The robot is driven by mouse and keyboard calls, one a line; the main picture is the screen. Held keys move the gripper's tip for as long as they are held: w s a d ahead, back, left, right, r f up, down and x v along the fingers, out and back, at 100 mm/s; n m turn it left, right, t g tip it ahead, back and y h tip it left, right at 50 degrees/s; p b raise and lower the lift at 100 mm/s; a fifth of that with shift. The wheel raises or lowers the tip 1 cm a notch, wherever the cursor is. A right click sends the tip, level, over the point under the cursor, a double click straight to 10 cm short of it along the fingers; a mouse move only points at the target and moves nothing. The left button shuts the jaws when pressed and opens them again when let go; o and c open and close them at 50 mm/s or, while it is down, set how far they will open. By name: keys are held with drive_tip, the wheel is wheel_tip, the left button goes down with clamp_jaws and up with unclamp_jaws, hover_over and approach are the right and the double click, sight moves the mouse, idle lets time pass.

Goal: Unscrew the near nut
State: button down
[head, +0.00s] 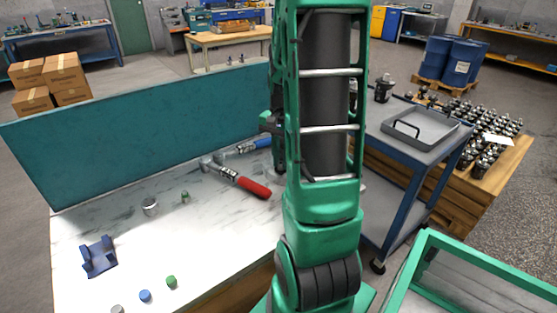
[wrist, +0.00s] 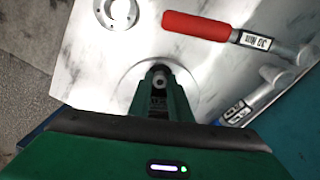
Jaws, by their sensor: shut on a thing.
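My gripper (wrist: 158,78) points down at the white table in the wrist view. Its green fingers are closed around a small grey round piece (wrist: 158,72), which looks like the nut. The fingers hide most of this piece, so I cannot tell whether it is still on a thread. A round pale plate or disc (wrist: 126,84) lies under the fingers.
A red-handled wrench (head: 240,181) lies on the table (head: 222,228), with a blue-handled tool (head: 253,145) behind it. A metal ring (wrist: 118,14) lies near the fingers. A teal panel (head: 140,135) backs the table. A blue cart (head: 396,128) with a grey tray (head: 428,127) stands at right.

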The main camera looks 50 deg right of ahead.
drive_tip(key=shift+n, duration=0.3)
drive_tip(key=n, duration=0.5)
idle(0.4)
drive_tip(key=c, duration=1.9)
unclamp_jaws()
drive_tip(key=shift+o, duration=0.2)
drive_tip(key=shift+r, duration=0.1)
drive_tip(key=m, duration=0.4)
drive_tip(key=shift+m, duration=0.4)
drive_tip(key=m, duration=0.5)
